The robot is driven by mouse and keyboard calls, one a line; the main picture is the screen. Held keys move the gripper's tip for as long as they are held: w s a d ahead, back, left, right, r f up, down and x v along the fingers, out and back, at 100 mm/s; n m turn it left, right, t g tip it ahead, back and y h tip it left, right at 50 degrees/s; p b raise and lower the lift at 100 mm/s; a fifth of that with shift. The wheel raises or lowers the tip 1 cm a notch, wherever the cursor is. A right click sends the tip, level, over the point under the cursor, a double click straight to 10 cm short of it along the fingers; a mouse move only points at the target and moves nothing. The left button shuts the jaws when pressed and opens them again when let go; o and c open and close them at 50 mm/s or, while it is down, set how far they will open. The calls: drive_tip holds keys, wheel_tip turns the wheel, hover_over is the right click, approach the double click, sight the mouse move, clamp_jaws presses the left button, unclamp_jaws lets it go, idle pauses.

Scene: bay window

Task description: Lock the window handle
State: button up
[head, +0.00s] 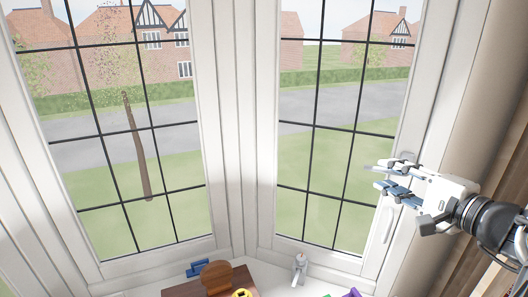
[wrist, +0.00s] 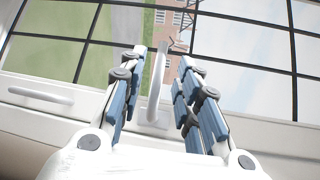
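My gripper (head: 380,176) is at the right of the head view, in front of the right window's frame. In the wrist view my gripper (wrist: 163,58) is open, with one blue-padded finger on each side of a white window handle (wrist: 156,88). The handle stands out from the frame between the fingers with a visible gap on both sides. In the head view the gripper mostly hides this spot. A second white handle (wrist: 40,93) shows at the left of the wrist view. A white handle (head: 388,224) also shows below my gripper in the head view.
The right window (head: 330,160) looks closed against its frame.

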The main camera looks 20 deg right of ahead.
sight(380, 171)
drive_tip(key=shift+w+a+f, duration=0.1)
drive_tip(key=shift+w+f, duration=0.1)
drive_tip(key=shift+w, duration=1)
drive_tip(key=shift+w+a+f, duration=0.1)
drive_tip(key=shift+w+f, duration=0.05)
drive_tip(key=shift+w, duration=1)
clamp_jaws()
